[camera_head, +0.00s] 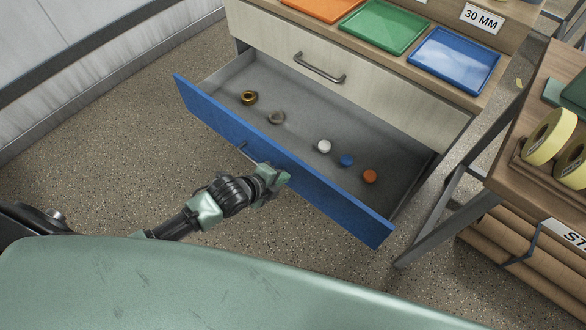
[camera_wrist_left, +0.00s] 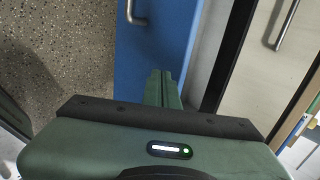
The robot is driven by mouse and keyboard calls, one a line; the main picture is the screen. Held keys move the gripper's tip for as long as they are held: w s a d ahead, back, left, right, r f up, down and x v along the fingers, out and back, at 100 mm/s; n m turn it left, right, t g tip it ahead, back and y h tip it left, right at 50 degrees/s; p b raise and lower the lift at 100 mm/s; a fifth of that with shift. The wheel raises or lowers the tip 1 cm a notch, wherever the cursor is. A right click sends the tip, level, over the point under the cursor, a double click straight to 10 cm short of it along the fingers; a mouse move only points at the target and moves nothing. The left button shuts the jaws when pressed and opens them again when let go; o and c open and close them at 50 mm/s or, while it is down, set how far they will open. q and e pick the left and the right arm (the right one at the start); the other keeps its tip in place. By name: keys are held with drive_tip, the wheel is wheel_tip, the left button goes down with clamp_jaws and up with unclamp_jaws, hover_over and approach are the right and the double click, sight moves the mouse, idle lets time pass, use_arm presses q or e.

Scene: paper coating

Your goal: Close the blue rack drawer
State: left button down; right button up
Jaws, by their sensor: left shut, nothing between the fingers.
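The blue drawer (camera_head: 335,193) of the rack stands pulled out in the head view. Inside it lie a gold ring, a grey ring, and white, blue and orange small caps. My left gripper (camera_head: 280,177) is at the outer side of the blue front, near its handle (camera_head: 246,152). In the left wrist view the shut fingers (camera_wrist_left: 163,88) point at the blue front (camera_wrist_left: 155,45), with the handle (camera_wrist_left: 136,14) off to their left. Whether the fingertips touch the front I cannot tell. My right gripper is in neither view.
Above the blue drawer is a closed pale drawer with a metal handle (camera_head: 320,69). Orange, green and blue trays (camera_head: 455,60) lie on top. A wooden bench with yellow rolls (camera_head: 550,136) stands at the right. The floor (camera_head: 110,130) left of the drawer is clear.

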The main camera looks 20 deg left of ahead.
sight(299, 166)
use_arm(q)
drive_tip(key=shift+w+d+f, duration=0.1)
drive_tip(key=shift+w+d, duration=0.2)
drive_tip(key=shift+w, duration=0.4)
drive_tip(key=shift+w+d+f, duration=0.1)
drive_tip(key=shift+w+d, duration=0.15)
drive_tip(key=shift+w, duration=0.45)
drive_tip(key=shift+w+d+f, duration=0.1)
drive_tip(key=shift+w+d, duration=0.2)
drive_tip(key=shift+w, duration=0.4)
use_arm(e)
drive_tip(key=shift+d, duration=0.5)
